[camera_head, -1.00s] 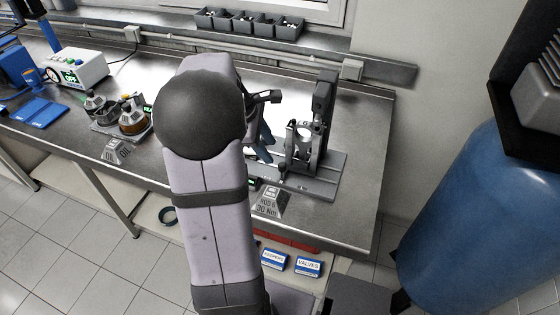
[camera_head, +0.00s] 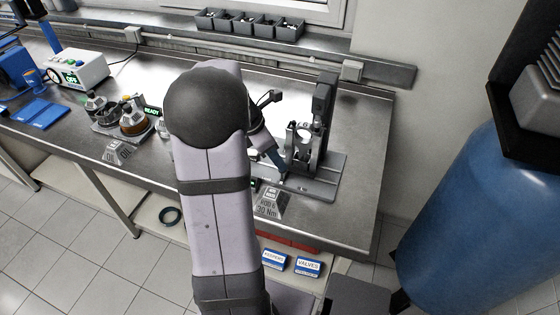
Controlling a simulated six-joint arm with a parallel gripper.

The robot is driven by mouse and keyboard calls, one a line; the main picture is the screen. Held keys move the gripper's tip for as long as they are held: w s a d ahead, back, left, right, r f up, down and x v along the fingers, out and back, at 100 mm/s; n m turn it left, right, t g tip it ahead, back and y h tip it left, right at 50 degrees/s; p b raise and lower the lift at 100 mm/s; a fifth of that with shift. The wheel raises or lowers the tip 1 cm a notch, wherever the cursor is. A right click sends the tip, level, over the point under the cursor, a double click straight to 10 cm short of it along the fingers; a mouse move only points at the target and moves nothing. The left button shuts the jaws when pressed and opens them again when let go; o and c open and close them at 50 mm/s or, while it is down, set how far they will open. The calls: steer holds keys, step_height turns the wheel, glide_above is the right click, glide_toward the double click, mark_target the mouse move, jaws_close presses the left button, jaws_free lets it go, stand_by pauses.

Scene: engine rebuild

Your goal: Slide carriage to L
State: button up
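A dark grey fixture (camera_head: 324,100) with an upright column stands on a flat grey base plate (camera_head: 322,182) at the right of the bench. A metal bracket-like part with a light round opening (camera_head: 304,131) sits in front of the column; I cannot tell for certain which part is the carriage, and no L mark is legible. My arm covers the area just left of the fixture.
A grey sign block (camera_head: 270,203) reading about 30 Nm stands before the fixture. Bins (camera_head: 250,22) line the sill. A blue tank (camera_head: 465,215) is beyond the bench's right edge.

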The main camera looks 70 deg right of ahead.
steer(key=shift+x, duration=1.95)
jaws_close()
